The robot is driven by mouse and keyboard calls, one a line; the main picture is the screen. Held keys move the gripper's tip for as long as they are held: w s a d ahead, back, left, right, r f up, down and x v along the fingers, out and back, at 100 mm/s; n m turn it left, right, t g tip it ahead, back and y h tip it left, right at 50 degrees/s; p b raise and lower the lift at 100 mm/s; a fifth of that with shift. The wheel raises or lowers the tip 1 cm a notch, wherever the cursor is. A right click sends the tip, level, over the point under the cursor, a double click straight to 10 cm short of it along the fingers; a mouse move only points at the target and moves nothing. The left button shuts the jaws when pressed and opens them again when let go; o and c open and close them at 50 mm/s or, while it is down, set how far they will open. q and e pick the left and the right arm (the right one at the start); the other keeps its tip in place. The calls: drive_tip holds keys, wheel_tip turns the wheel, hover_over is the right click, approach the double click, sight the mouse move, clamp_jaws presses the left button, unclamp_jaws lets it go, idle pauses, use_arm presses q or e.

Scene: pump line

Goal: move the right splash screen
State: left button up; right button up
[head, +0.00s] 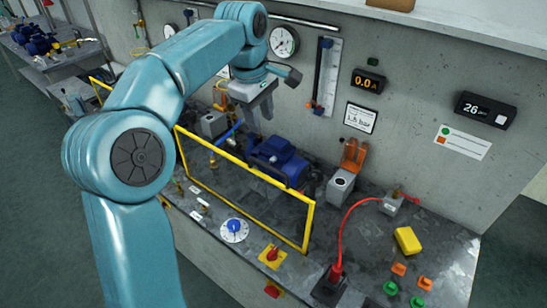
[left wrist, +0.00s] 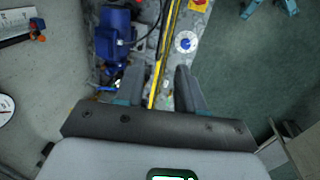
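The right splash screen is a clear panel in a yellow frame (head: 244,165), standing upright along the front of the bench before the blue pump (head: 278,160). My left gripper (head: 259,112) hangs fingers-down, higher than the screen's top rail, near the pump in the picture. In the left wrist view its two fingers (left wrist: 160,88) are apart with nothing held. The yellow frame (left wrist: 167,45) runs between them in that picture; I cannot tell how far below it lies. My right gripper is not in view.
A blue dial (head: 234,229) and a red knob on a yellow plate (head: 272,254) sit in front of the screen. A red cable (head: 342,230), a yellow block (head: 407,240) and several buttons are to the right. Gauges and displays are on the wall behind.

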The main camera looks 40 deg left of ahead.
sight(270, 166)
use_arm(q)
drive_tip(key=f, duration=0.4)
drive_tip(key=w+f+p, duration=0.1)
drive_tip(key=f, duration=0.4)
drive_tip(key=w+f, duration=0.1)
drive_tip(key=f, duration=0.4)
drive_tip(key=shift+f, duration=0.15)
drive_tip(key=shift+w+a+f, duration=0.1)
drive_tip(key=shift+w+f, duration=0.2)
drive_tip(key=shift+f, duration=0.25)
drive_tip(key=shift+s, duration=0.1)
drive_tip(key=shift+c, duration=0.3)
drive_tip(key=shift+r, duration=0.1)
drive_tip(key=c, duration=0.5)
clamp_jaws()
